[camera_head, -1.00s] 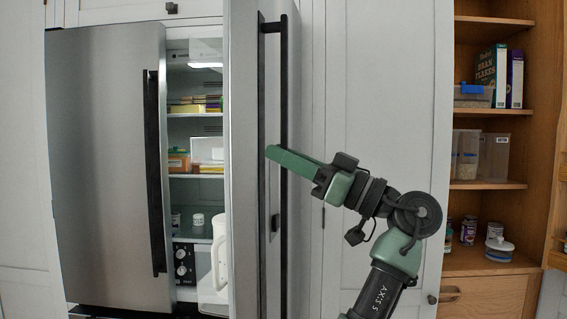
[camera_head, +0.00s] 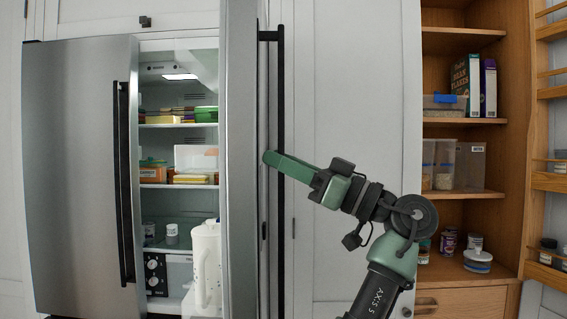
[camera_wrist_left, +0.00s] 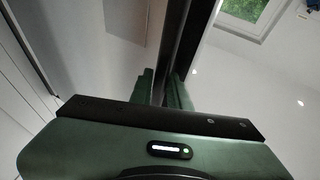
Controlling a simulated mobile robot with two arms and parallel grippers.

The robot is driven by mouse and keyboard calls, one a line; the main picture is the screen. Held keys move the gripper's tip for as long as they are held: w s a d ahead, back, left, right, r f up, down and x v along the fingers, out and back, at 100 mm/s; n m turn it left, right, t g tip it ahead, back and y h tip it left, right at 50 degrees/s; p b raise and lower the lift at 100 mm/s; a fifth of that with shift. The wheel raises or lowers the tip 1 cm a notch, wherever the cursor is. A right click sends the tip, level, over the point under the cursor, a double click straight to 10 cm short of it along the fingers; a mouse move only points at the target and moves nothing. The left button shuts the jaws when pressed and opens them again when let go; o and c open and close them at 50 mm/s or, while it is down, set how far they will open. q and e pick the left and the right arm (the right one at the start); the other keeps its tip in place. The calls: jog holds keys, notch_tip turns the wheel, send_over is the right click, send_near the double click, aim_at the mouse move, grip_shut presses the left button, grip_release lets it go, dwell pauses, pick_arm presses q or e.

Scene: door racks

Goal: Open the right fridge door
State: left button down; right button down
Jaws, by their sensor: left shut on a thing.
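The right fridge door (camera_head: 238,150) stands open and is seen nearly edge-on in the head view. Its long black vertical handle (camera_head: 280,90) is on the right side of it. My left gripper (camera_head: 270,158) reaches in from the lower right and is shut on the handle, around its middle height. In the left wrist view the handle (camera_wrist_left: 183,45) runs between the two green fingers (camera_wrist_left: 161,90). The left fridge door (camera_head: 80,170) is closed, with its own black handle (camera_head: 124,180). My right gripper is not in view.
Inside the fridge, a white pitcher (camera_head: 204,270) stands low beside the open door, and food boxes (camera_head: 152,172) sit on the shelves. A white cabinet panel (camera_head: 365,110) is to the right. Open wooden pantry shelves (camera_head: 465,192) stand further right.

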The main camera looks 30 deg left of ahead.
pick_arm(q)
jog(key=shift+r, duration=0.15)
jog(key=c, duration=1.4)
grip_release()
jog(key=shift+a, duration=0.1)
jog(key=b+v, duration=0.1)
jog(key=v, duration=0.7)
